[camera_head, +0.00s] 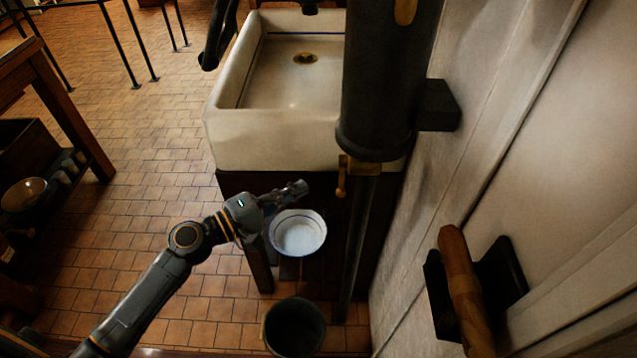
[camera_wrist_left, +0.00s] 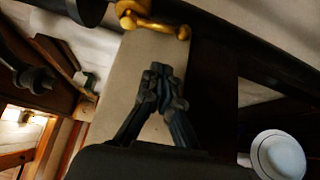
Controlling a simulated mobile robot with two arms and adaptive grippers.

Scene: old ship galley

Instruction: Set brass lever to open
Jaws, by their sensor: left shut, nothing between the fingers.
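The brass lever (camera_head: 342,182) hangs at the left side of a brass fitting (camera_head: 363,172) at the foot of the dark pump column, in front of the sink. In the left wrist view the curved brass lever (camera_wrist_left: 157,24) shows near the top, beyond my fingertips. My left gripper (camera_head: 300,187) is shut and empty. It is just left of the lever, apart from it, above a white bowl. Its closed fingers also show in the left wrist view (camera_wrist_left: 160,77). My right gripper is in neither view.
A white sink (camera_head: 267,143) stands behind the gripper. The dark pump column (camera_head: 388,80) and a thin pipe (camera_head: 356,250) stand at the right. A white bowl (camera_head: 298,234) and a dark bucket (camera_head: 294,328) are below. A wooden handle (camera_head: 463,285) is at the right wall. Tiled floor is open at left.

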